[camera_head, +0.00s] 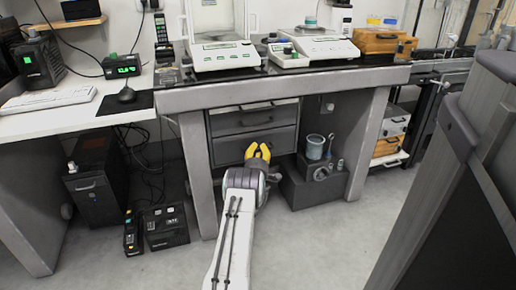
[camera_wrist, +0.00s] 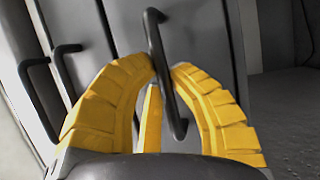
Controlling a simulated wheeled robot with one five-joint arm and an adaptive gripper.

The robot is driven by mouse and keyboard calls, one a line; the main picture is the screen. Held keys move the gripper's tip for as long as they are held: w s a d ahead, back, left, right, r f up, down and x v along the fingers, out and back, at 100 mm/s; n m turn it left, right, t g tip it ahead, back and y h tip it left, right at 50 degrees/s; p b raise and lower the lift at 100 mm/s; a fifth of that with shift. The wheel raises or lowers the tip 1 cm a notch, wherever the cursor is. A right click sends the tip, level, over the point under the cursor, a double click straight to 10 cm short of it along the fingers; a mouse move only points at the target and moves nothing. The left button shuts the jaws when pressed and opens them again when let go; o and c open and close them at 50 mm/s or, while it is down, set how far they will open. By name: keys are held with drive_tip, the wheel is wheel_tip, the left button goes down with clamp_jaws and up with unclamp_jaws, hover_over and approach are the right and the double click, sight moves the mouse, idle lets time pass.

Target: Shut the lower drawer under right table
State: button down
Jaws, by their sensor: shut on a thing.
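Under the table (camera_head: 385,76) in the middle is a grey drawer unit with stacked drawers. The lower drawer (camera_head: 228,151) is partly hidden behind my gripper (camera_head: 258,153). I cannot tell how far out it stands. In the wrist view, where the drawers appear turned on their side, my gripper's yellow fingers (camera_wrist: 163,72) are closed around the dark bar handle (camera_wrist: 155,38) of the rightmost drawer front (camera_wrist: 200,35). The other dark handles (camera_wrist: 66,72) show to its left.
Balances (camera_head: 222,56) stand on the tabletop. A dark stepped block (camera_head: 310,190) with a light blue beaker (camera_head: 314,147) stands right of the drawers. A black box (camera_head: 165,228) is on the floor at left. A large dark panel (camera_head: 450,190) fills the right. The floor before the drawers is clear.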

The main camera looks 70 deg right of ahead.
drive_tip(key=shift+w+f, duration=0.15)
drive_tip(key=shift+w, duration=0.05)
drive_tip(key=c, duration=1.4)
unclamp_jaws()
drive_tip(key=shift+a, duration=0.1)
drive_tip(key=shift+c, duration=0.2)
drive_tip(key=o, duration=0.3)
drive_tip(key=shift+s, duration=0.1)
drive_tip(key=shift+v, duration=5.95)
